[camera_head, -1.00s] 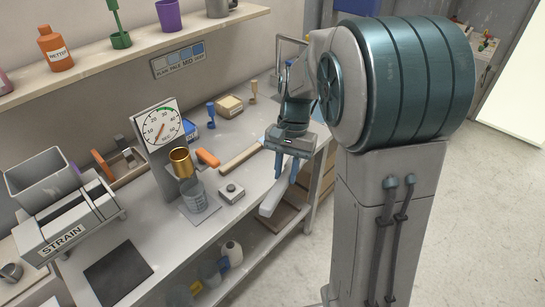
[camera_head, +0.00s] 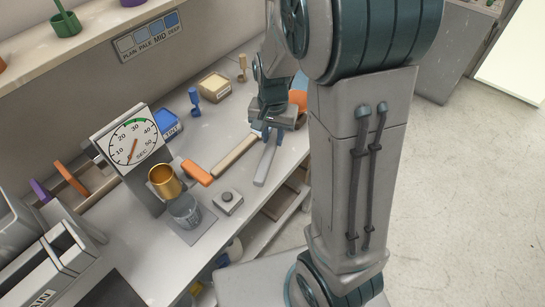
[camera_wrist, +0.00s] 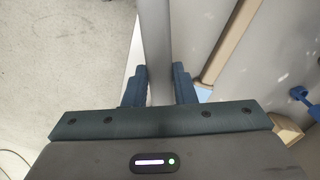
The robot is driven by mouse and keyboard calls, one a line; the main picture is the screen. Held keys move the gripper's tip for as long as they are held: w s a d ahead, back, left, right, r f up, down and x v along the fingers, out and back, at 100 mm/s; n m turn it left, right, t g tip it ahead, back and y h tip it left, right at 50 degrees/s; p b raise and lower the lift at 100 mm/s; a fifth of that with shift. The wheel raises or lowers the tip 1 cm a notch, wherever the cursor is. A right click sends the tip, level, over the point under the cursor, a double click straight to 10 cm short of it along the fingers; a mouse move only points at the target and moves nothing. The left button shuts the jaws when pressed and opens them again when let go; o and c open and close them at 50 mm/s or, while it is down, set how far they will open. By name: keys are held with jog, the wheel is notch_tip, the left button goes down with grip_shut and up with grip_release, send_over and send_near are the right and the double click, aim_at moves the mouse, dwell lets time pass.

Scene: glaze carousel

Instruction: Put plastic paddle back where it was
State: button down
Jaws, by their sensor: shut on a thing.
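The plastic paddle is a long pale grey bar (camera_head: 267,164). It hangs from my gripper (camera_head: 266,133) toward the bench's front edge. In the wrist view the bar (camera_wrist: 156,45) runs up between the two blue fingers of my gripper (camera_wrist: 159,88), which are shut on it. I cannot tell whether its lower end touches the bench or is just above it. Its upper end is hidden by my gripper.
A wooden stick (camera_head: 235,153) with an orange end (camera_head: 197,173) lies left of the paddle. A small grey button box (camera_head: 227,202), glass beaker (camera_head: 184,211), gold cup (camera_head: 164,181) and dial timer (camera_head: 133,142) stand farther left. A blue tub (camera_head: 168,123) is behind. An orange item (camera_head: 298,100) is partly hidden.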

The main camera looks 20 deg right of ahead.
aim_at(273, 166)
notch_tip(273, 166, down, 10)
jog(key=shift+f, duration=0.1)
dwell(0.4)
jog(key=c, duration=1.2)
grip_release()
notch_tip(273, 166, up, 11)
jog(key=shift+w+f, duration=0.1)
jog(key=shift+r, duration=0.75)
jog(key=s+r+n+t, duration=0.1)
jog(key=s+r+n, duration=0.1)
jog(key=s+r, duration=0.1)
jog(key=s+r+n+t, duration=0.1)
jog(key=s+r+n, duration=0.1)
jog(key=s, duration=0.4)
jog(key=s+r+n+t, duration=0.1)
jog(key=s+r+n, duration=0.1)
jog(key=s+r, duration=0.2)
jog(key=shift+s+r, duration=0.3)
jog(key=shift+s, duration=0.3)
